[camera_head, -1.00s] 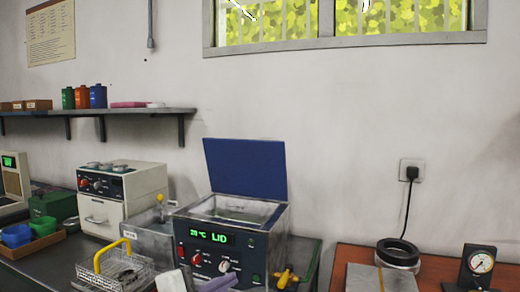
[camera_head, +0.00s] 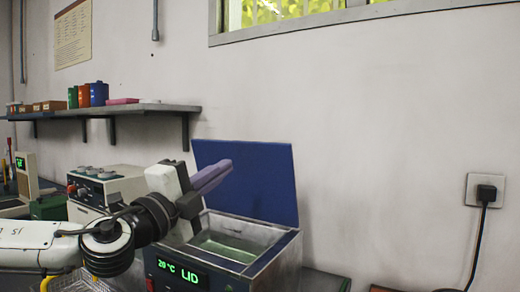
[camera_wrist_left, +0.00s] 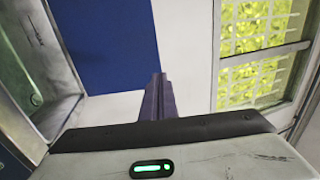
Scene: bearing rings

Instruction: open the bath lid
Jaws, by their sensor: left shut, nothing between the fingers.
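The bath (camera_head: 270,265) is a metal box with a blue front panel whose green display reads 20 °C and LID. Its blue lid (camera_head: 262,180) stands upright at the back, and the basin is uncovered. My left gripper (camera_head: 215,175) is above the bath, in front of the lid in the head view, its purple fingers shut and empty. In the left wrist view the fingers (camera_wrist_left: 154,98) point up the picture, with the lid (camera_wrist_left: 108,40) to their left and the basin (camera_wrist_left: 45,60) at the far left. I cannot tell whether the fingers touch the lid. My right gripper is not in view.
A white instrument with knobs (camera_head: 105,188) stands left of the bath, partly behind my left arm. A shelf (camera_head: 110,112) with bottles and boxes is on the wall above. A wall socket with a plug (camera_head: 486,192) is at the right.

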